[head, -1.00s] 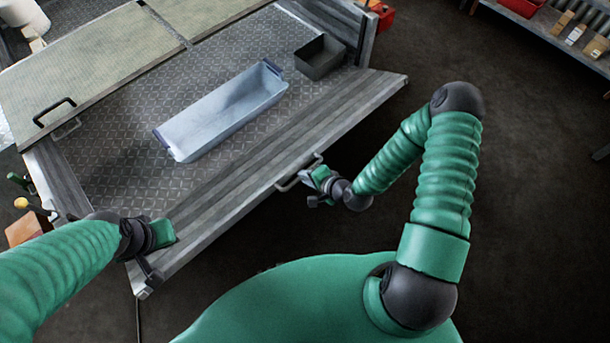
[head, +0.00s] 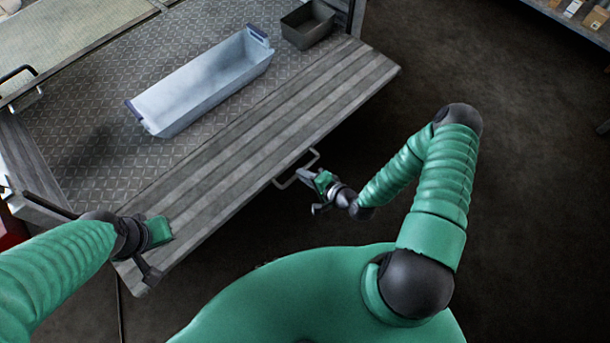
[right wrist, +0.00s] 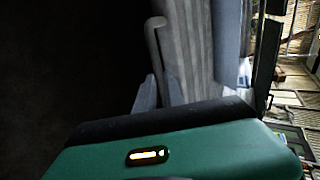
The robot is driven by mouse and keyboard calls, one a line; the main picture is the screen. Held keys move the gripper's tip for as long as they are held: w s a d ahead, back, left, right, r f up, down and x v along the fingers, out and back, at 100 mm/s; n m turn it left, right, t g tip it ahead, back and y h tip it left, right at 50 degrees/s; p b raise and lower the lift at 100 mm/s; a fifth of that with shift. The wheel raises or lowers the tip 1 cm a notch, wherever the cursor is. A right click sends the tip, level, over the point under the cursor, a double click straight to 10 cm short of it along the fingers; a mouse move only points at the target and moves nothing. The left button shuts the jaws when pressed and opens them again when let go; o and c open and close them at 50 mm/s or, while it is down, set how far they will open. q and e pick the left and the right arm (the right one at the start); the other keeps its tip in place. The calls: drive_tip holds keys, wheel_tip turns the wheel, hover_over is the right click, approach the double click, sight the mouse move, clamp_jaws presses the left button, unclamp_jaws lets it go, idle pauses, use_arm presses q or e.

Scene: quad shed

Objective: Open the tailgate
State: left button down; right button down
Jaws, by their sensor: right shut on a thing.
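The tailgate (head: 270,140) is a grey ribbed panel along the near edge of the cargo bed, tipped outward and showing its broad inner face. A thin bar handle (head: 283,184) sticks out from its outer edge. My right gripper (head: 310,184) is shut on this handle. In the right wrist view, the handle (right wrist: 153,40) runs down between the fingers (right wrist: 160,92), beside the ribbed tailgate (right wrist: 190,45). My left gripper (head: 150,270) is at the tailgate's left end; its fingers are partly hidden, and I cannot tell whether they grip the edge.
A pale blue long bin (head: 205,85) and a small dark open box (head: 307,24) stand on the diamond-plate bed (head: 95,150). A shelf (head: 575,20) with small boxes is at the upper right. The dark floor (head: 530,200) to the right is clear.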

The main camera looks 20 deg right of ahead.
drive_tip(key=shift+s+d+f, duration=0.1)
drive_tip(key=shift+s+f, duration=0.25)
drive_tip(key=shift+f, duration=0.15)
drive_tip(key=c, duration=1.7)
unclamp_jaws()
drive_tip(key=shift+o, duration=1.2)
drive_tip(key=shift+w, duration=0.2)
drive_tip(key=p+v, duration=0.4)
drive_tip(key=v, duration=1.2)
drive_tip(key=shift+s+r+p, duration=0.25)
drive_tip(key=shift+r+p, duration=0.05)
drive_tip(key=shift+r, duration=0.05)
drive_tip(key=shift+d, duration=0.1)
